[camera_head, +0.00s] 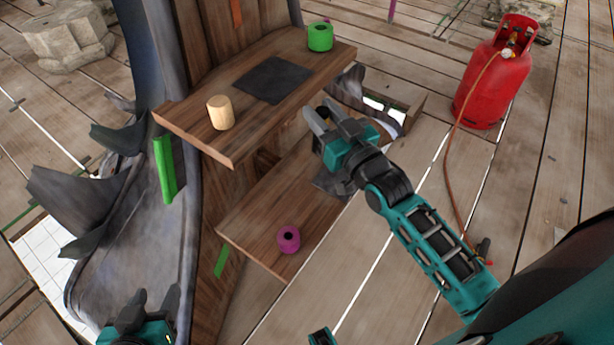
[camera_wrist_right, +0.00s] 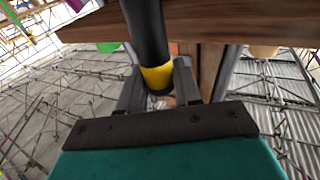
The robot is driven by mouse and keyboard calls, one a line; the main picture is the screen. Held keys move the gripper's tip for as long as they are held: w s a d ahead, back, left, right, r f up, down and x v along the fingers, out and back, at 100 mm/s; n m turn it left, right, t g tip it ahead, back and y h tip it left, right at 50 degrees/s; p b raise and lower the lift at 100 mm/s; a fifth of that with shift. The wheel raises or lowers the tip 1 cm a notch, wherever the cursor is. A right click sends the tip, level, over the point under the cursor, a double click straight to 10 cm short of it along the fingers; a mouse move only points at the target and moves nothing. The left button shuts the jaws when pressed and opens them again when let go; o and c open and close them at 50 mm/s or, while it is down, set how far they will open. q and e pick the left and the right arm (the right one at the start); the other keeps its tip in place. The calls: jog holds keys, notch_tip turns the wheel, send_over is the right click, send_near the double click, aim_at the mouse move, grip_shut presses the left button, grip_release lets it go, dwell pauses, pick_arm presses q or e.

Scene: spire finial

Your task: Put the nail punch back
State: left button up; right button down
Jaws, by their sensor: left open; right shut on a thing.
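My right gripper (camera_head: 322,121) is at the right edge of the wooden shelves. In the right wrist view, its fingers (camera_wrist_right: 158,85) are shut on a dark rod with a yellow band (camera_wrist_right: 157,76), which looks like the nail punch. The rod runs up in that view, in front of a wooden board edge (camera_wrist_right: 210,22). In the head view I cannot make out the rod at the gripper. My left gripper (camera_head: 150,305) is open and empty at the bottom left, below the shelves.
The upper shelf (camera_head: 185,115) carries a dark square mat (camera_head: 271,80), a pale wooden cylinder (camera_head: 220,112) and a green holed cylinder (camera_head: 320,37). The lower shelf (camera_head: 255,220) carries a magenta holed cylinder (camera_head: 288,239). A red gas bottle (camera_head: 492,85) with a hose stands right.

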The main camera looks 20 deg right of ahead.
pick_arm(q)
notch_tip(320, 180, down, 6)
jog(key=w+d+b, duration=0.1)
jog(key=b, duration=0.7)
jog(key=shift+w+d+f+h+b, duration=0.15)
jog(key=shift+w+h+b, duration=0.05)
jog(key=shift+h+b, duration=0.15)
pick_arm(e)
notch_tip(320, 180, down, 23)
jog(key=a, duration=0.1)
jog(key=shift+s+f+g, duration=0.15)
jog(key=shift+s+g, duration=0.15)
jog(key=shift+g, duration=0.1)
jog(key=shift+f, duration=0.1)
jog(key=c, duration=0.8)
grip_release()
jog(key=shift+f, duration=0.15)
pick_arm(q)
jog(key=shift+f, duration=0.1)
